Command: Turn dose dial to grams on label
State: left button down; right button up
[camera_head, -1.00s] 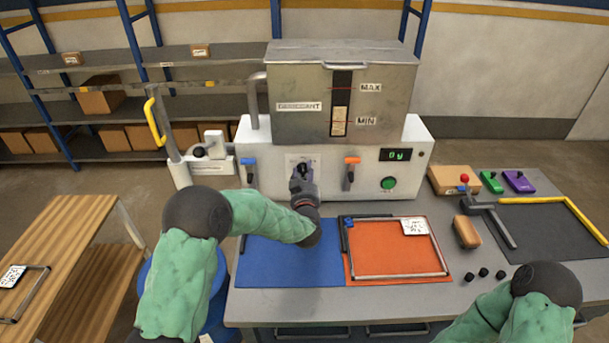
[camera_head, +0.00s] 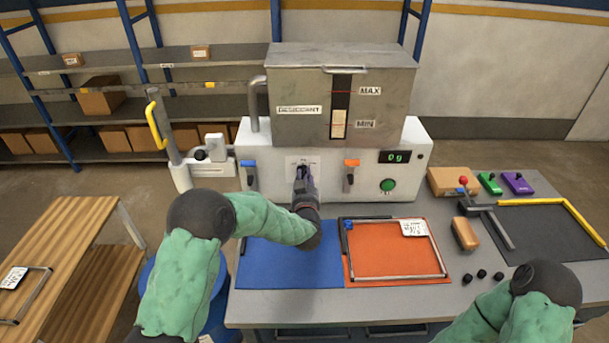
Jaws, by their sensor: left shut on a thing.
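The dose dial sits on a pale plate (camera_head: 291,161) on the front of the white dosing machine (camera_head: 330,184), and my gripper mostly hides it. My left gripper (camera_head: 302,172) reaches in from the left and is shut on the dial. The green digital display (camera_head: 395,156) on the machine reads what looks like "0g". A white label (camera_head: 413,228) lies at the top right of the orange mat (camera_head: 375,277); its print is too small to read.
A green button (camera_head: 387,185) is below the display. A blue mat (camera_head: 285,268) lies under my left arm.

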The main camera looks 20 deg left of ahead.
pick_arm(q)
jog(key=shift+f+m+p, duration=0.2)
jog(key=shift+m+p, duration=1.15)
jog(key=shift+m, duration=2.25)
jog(key=shift+d, duration=0.1)
jog(key=c, duration=1.1)
grip_release()
jog(key=shift+c, duration=0.2)
jog(key=v, duration=1.2)
